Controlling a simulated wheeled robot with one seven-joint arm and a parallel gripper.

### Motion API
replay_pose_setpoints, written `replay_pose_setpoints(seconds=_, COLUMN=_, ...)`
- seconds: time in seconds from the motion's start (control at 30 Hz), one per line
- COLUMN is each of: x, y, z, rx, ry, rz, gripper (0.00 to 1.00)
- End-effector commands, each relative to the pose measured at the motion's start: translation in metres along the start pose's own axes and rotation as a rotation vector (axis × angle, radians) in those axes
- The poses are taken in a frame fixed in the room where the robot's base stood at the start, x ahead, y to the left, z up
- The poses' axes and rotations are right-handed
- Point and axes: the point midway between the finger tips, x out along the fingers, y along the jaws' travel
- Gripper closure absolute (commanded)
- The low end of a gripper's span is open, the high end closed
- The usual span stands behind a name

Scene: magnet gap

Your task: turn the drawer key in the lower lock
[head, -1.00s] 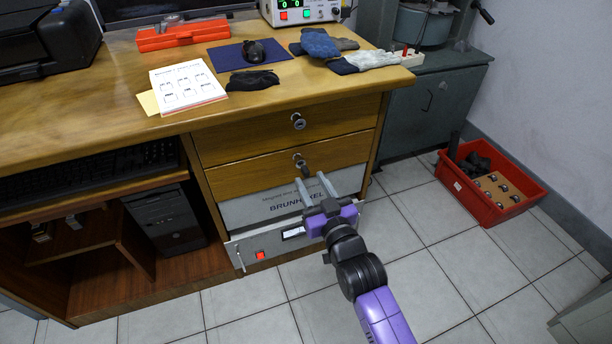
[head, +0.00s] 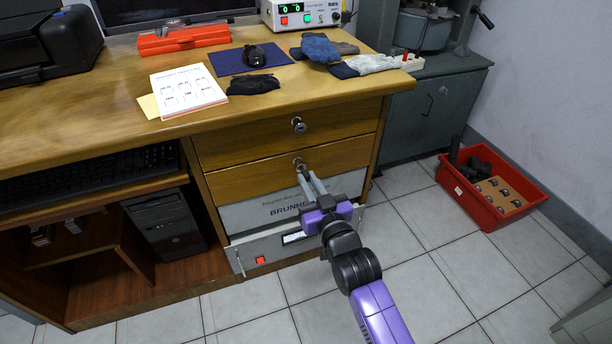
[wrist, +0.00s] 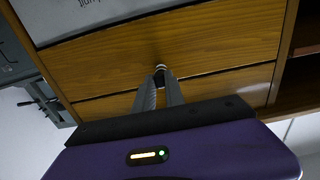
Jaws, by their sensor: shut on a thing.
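The lower lock (head: 298,162) is in the front of the lower wooden drawer (head: 240,184), in the head view. My gripper (head: 306,175) reaches up to it from below, its two long grey fingers shut together at the tips on the drawer key. The key is mostly hidden by the fingertips, so its angle cannot be told. In the wrist view, which looks upside down, the fingertips (wrist: 161,76) meet at the lock, with a small bit of metal (wrist: 160,67) showing just beyond them. The lower drawer front looks closed.
The upper drawer has its own lock (head: 299,125). A grey instrument panel (head: 258,212) sits below the drawers, behind my fingers. The desk top (head: 120,62) overhangs above. A red crate (head: 492,187) stands on the floor at right. The tiled floor between is clear.

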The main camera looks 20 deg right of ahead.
Motion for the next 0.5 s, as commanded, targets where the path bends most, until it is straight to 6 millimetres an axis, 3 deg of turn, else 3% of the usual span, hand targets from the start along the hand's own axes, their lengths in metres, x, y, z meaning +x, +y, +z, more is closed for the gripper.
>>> replay_pose_setpoints(seconds=0.23, x=-0.0001, y=0.0015, z=-0.0005, rx=-0.033, ry=0.0, rz=0.002, gripper=1.0)
replay_pose_setpoints(seconds=0.5, x=-0.0001, y=0.0019, z=-0.0001, rx=-0.279, ry=-0.002, rz=0.003, gripper=1.0)
